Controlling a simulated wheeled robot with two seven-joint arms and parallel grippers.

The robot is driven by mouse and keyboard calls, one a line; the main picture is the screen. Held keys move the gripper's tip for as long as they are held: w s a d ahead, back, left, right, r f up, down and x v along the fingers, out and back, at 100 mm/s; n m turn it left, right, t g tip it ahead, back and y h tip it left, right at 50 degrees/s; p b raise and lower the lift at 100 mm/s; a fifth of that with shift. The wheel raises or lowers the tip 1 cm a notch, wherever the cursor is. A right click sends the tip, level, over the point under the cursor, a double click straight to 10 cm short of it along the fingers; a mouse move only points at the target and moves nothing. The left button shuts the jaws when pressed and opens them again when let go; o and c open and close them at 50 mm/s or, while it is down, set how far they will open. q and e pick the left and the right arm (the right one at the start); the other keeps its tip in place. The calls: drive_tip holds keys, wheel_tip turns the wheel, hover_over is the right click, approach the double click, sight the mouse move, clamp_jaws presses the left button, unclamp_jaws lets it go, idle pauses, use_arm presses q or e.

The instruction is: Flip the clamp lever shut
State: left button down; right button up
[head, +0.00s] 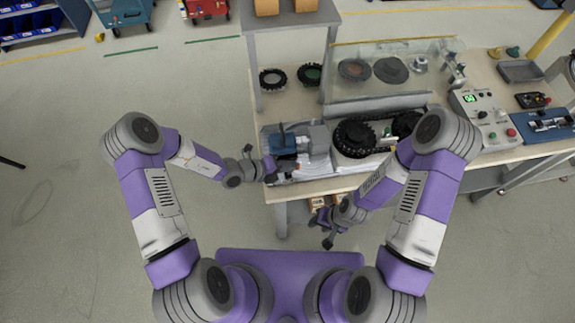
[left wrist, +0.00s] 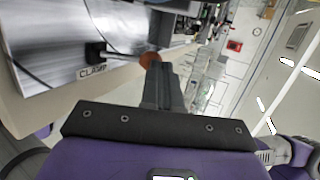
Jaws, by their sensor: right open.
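The clamp lever shows in the left wrist view as a dark pivot with a short arm ending in an orange knob (left wrist: 149,58). It sticks out from a brushed metal face beside a CLAMP label (left wrist: 91,71). My left gripper (left wrist: 160,70) has its fingers together, with the tips right at the knob and partly covering it; I cannot tell whether they touch. In the head view my left gripper (head: 273,166) is at the left front end of the bench machine (head: 318,145), and the lever cannot be made out there. My right gripper (head: 327,241) is open and empty, low in front of the bench.
The workbench (head: 340,184) carries a black toothed ring (head: 354,138), and a control box (head: 485,118) stands to the right. A clear guard (head: 395,70) stands behind the machine. Open floor lies to the left of the bench.

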use_arm(q)
drive_tip(key=shift+s+d+r, duration=0.1)
drive_tip(key=shift+r, duration=0.05)
drive_tip(key=shift+a+r+p, duration=0.2)
drive_tip(key=shift+p, duration=0.25)
drive_tip(key=d+r+p+v, duration=0.1)
drive_tip(key=r+p+v, duration=0.1)
drive_tip(key=v, duration=1.1)
drive_tip(key=shift+r+p, duration=0.15)
drive_tip(key=shift+p, duration=0.45)
